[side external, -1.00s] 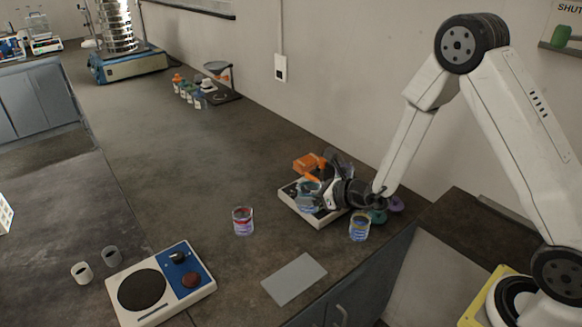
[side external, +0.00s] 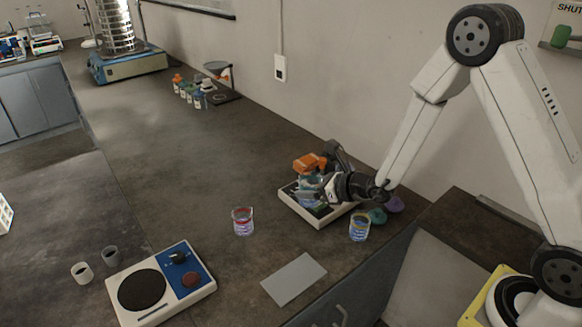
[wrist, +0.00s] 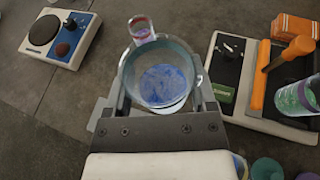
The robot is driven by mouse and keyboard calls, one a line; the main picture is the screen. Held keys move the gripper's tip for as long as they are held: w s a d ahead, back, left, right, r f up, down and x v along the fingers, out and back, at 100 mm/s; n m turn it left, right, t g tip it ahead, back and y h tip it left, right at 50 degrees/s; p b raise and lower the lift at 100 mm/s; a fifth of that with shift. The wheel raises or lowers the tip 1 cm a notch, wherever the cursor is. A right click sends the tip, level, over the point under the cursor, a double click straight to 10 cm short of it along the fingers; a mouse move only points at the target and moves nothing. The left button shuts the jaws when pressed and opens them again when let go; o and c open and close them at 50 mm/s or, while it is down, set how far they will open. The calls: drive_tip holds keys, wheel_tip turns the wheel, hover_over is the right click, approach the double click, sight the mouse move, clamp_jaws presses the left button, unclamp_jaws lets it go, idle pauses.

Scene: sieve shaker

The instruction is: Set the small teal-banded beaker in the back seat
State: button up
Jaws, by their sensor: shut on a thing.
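My gripper (wrist: 160,100) is shut on a clear beaker (wrist: 163,82) with a teal band and blue contents. In the side view the held beaker (side external: 310,182) is small and partly hidden by my wrist, above the pale base of a clamp device. That device (side external: 325,222) has an orange part (side external: 309,163) at its back. In the wrist view the device (wrist: 262,125) is right of the held beaker, with a green panel, a black knob and an orange lever (wrist: 262,85). A beaker with green contents (wrist: 300,97) is beside the lever. I cannot make out the back seat.
A red-banded beaker (side external: 243,222) stands left of the device, and a yellow-banded one (side external: 360,228) in front right. Teal and purple round items (side external: 394,204) lie close by. A grey plate (side external: 294,279) and a white-and-blue instrument (side external: 162,284) are nearer the front. The bench's middle is clear.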

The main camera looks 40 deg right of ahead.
wheel_tip(320, 180, up, 14)
drive_tip(key=s+d, duration=0.2)
drive_tip(key=s, duration=0.1)
drive_tip(key=shift+d+r+m+h, duration=0.15)
drive_tip(key=shift+d+m+h, duration=0.2)
drive_tip(key=shift+m+h, duration=0.05)
drive_tip(key=a+f+n+g+y, duration=0.1)
drive_tip(key=a+f+n+y, duration=0.1)
drive_tip(key=f, duration=0.6)
drive_tip(key=a+f+n+g+y, duration=0.2)
drive_tip(key=f+n+y, duration=0.1)
drive_tip(key=f, duration=0.5)
drive_tip(key=shift+s+a+n+y, duration=0.15)
drive_tip(key=shift+a+n+y, duration=0.15)
drive_tip(key=shift+a, duration=0.05)
